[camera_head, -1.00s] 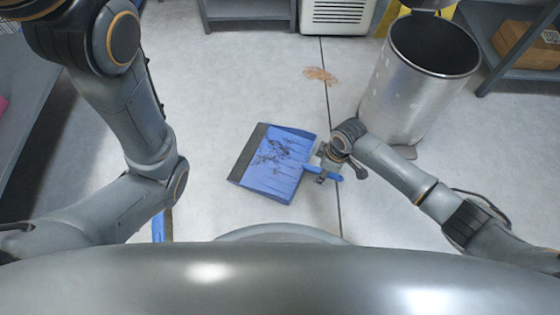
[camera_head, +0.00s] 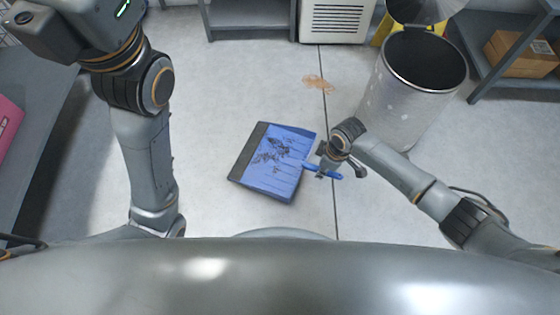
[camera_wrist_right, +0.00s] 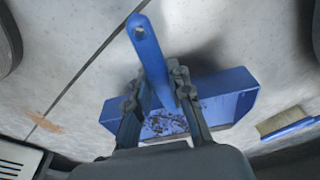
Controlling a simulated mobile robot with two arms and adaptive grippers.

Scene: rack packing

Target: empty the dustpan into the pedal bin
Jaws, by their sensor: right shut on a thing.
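The blue dustpan (camera_head: 286,185) has a dark front lip and holds scattered dark debris (camera_head: 272,150). It also shows in the right wrist view (camera_wrist_right: 235,85). My right gripper (camera_head: 322,165) is shut on the dustpan's blue handle (camera_wrist_right: 147,50), whose holed end sticks out past the fingers. I cannot tell whether the pan touches the floor. The silver pedal bin (camera_head: 390,108) stands to the right, beyond my right arm, with its lid (camera_head: 422,10) raised and its dark inside visible. My left arm is at the left; its gripper is out of view.
A brownish stain (camera_head: 318,83) lies on the floor left of the bin. A blue-handled brush (camera_wrist_right: 288,127) lies on the floor in the right wrist view. A shelf with a cardboard box (camera_head: 520,55) stands right of the bin. A white vented unit (camera_head: 337,22) is at the back.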

